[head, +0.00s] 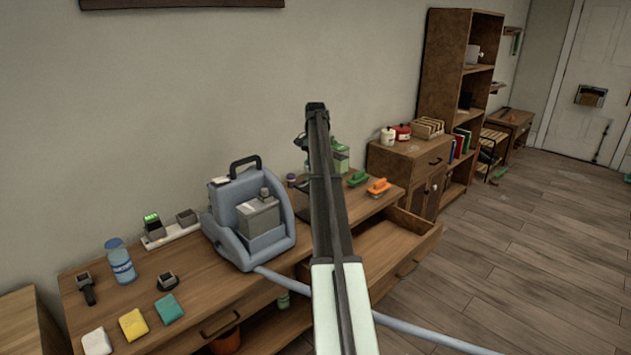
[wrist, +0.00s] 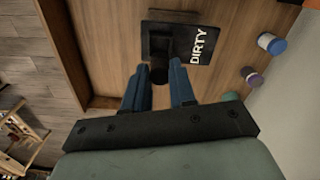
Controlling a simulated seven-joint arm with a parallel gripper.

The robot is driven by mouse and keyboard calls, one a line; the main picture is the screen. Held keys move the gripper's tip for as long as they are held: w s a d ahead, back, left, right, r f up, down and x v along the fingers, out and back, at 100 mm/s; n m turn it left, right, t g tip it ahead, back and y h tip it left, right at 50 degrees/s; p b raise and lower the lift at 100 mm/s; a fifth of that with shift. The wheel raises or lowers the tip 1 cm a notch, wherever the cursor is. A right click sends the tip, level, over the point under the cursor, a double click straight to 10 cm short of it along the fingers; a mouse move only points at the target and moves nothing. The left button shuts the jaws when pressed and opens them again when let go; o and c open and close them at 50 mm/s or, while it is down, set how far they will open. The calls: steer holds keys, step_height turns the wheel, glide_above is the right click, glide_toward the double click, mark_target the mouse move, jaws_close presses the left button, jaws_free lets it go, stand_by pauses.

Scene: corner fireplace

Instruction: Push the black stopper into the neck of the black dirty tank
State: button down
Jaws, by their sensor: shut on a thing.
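In the wrist view, the black dirty tank (wrist: 188,30), with white DIRTY lettering, stands on the wooden top. My gripper (wrist: 158,68) has its two blue-grey fingers on either side of a dark round piece, the black stopper (wrist: 159,75), and is shut on it. The stopper is in line with the dark neck of the tank. Dark on dark, I cannot tell how deep it sits in the neck.
A blue-grey cleaning machine (head: 227,232) with a grey tank (head: 259,218) stands left of my arm. An open drawer (head: 385,245) juts out on the right. Green (head: 357,178) and orange (head: 378,186) brushes lie behind it. A blue-lidded jar (wrist: 271,43) and a purple-lidded one (wrist: 253,78) stand near the tank.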

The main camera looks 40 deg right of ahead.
steer(key=shift+f, duration=2.8)
steer(key=shift+f, duration=0.15)
steer(key=c, duration=0.9)
jaws_free()
step_height(320, 180, up, 12)
steer(key=shift+r, duration=0.15)
